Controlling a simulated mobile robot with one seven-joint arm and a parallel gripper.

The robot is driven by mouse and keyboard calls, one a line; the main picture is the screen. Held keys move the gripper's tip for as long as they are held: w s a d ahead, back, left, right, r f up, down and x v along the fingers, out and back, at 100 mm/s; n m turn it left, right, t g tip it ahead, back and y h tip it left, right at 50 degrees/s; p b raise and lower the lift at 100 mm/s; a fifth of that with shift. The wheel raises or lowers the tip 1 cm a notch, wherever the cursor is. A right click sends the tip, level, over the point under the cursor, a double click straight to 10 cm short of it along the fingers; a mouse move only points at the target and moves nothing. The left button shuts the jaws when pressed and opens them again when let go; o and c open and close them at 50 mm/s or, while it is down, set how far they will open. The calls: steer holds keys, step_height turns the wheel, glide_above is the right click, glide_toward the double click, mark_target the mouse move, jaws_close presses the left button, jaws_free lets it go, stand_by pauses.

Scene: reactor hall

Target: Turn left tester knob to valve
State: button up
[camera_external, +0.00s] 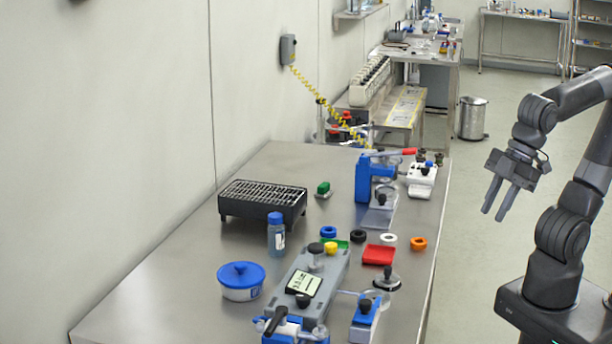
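A grey tester (335,273) with a lit display (304,284) lies on the steel table near its front end. A black knob (303,300) sits below the display. A black-topped part (316,249) and a yellow cap (331,249) are at its far end. Which knob is the left one, and its setting, I cannot tell at this size. My gripper (495,214) is open and empty, fingers pointing down, over the floor to the right of the table and apart from the tester.
Blue-and-white fittings (365,318) and a black-handled valve (277,321) are by the tester. A blue-lidded tub (241,281), bottle (277,235) and black rack (262,202) stand left. A red tray (378,255), coloured rings and a blue press (365,178) lie behind. The floor beneath my gripper is clear.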

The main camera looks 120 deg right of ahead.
steer(key=o, duration=0.5)
steer(key=w+r+n, duration=0.1)
steer(key=w, duration=0.2)
steer(key=w+d+r+n+g, duration=0.1)
steer(key=w+n, duration=0.1)
steer(key=w, duration=0.1)
steer(key=w+r+n+h, duration=0.1)
steer(key=w, duration=0.3)
steer(key=shift+d+r+n+g, duration=0.15)
steer(key=shift+d+n+g, duration=0.05)
steer(key=shift+n+g, duration=0.1)
steer(key=shift+c, duration=0.2)
steer(key=n+g+h, duration=0.3)
steer(key=n+g, duration=0.1)
steer(key=n, duration=0.8)
glide_above(303, 297)
steer(key=a, duration=0.5)
step_height(303, 297, down, 9)
steer(key=x, duration=1)
steer(key=shift+w+d+f, duration=0.15)
steer(key=shift+f, duration=0.05)
steer(key=c, duration=1)
